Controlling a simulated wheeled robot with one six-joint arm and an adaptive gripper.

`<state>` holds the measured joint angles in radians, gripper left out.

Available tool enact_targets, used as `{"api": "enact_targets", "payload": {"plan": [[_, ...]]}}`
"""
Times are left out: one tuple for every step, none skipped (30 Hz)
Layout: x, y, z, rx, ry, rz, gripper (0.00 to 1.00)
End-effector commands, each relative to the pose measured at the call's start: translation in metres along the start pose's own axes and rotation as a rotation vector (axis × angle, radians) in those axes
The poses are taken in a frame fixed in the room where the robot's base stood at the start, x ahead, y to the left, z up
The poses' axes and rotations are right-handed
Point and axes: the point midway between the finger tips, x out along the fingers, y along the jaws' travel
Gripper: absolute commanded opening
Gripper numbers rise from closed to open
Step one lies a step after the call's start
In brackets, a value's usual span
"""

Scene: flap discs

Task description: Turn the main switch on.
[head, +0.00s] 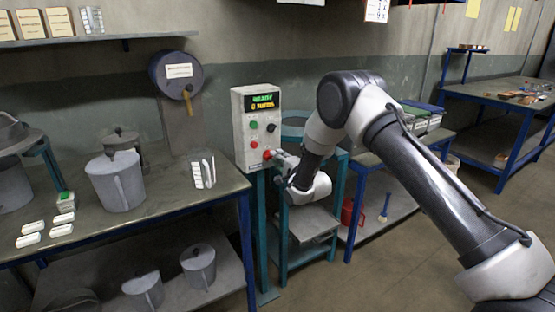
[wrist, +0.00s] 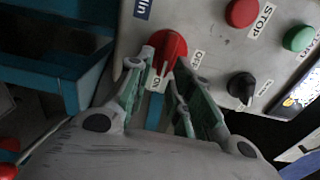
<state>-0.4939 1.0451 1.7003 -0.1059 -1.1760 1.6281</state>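The main switch is a red rotary knob (wrist: 168,48) on the pale grey control box (head: 238,112). In the wrist view a white mark shows on the knob, with an ON label below it and an OFF label to its right. In the head view the knob (head: 267,154) is low on the box front. My gripper (wrist: 155,75) is at the knob, its two fingers apart with a gap between them. The knob sits just beyond and between the fingertips; contact is unclear. In the head view my gripper (head: 275,160) is partly hidden by my arm.
A red STOP button (wrist: 242,12), a green button (wrist: 298,38) and a black knob (wrist: 241,86) are near the switch. The box has a lit display (head: 262,102). A workbench (head: 150,215) with metal jugs stands left, and a teal stand (head: 283,240) below my gripper.

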Motion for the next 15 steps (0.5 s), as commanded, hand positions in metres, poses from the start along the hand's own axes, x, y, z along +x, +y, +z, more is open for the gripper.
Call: {"api": "enact_targets", "payload": {"plan": [[0.0, 0.0, 0.0, 0.0, -0.001, 0.0, 0.32], [0.0, 0.0, 0.001, -0.001, -0.001, 0.0, 0.32], [0.0, 0.0, 0.001, -0.001, -0.001, 0.0, 0.32], [0.0, 0.0, 0.001, -0.001, -0.001, 0.0, 0.32], [0.0, 0.0, 0.001, -0.001, -0.001, 0.0, 0.32], [0.0, 0.0, 0.001, -0.001, -0.002, 0.0, 0.32], [0.0, 0.0, 0.001, -0.001, -0.002, 0.0, 0.32], [0.0, 0.0, 0.001, -0.001, -0.002, 0.0, 0.32], [0.0, 0.0, 0.001, -0.001, -0.002, 0.0, 0.32], [-0.001, 0.0, 0.001, -0.001, -0.002, 0.0, 0.32], [-0.003, 0.0, 0.001, -0.001, -0.002, 0.001, 0.32], [-0.007, 0.0, 0.001, -0.001, -0.002, 0.002, 0.32], [-0.01, 0.0, 0.001, -0.001, -0.002, 0.001, 0.32], [-0.015, 0.0, 0.001, -0.001, -0.002, 0.001, 0.32], [-0.021, 0.0, 0.001, -0.001, -0.001, 0.002, 0.32]]}}
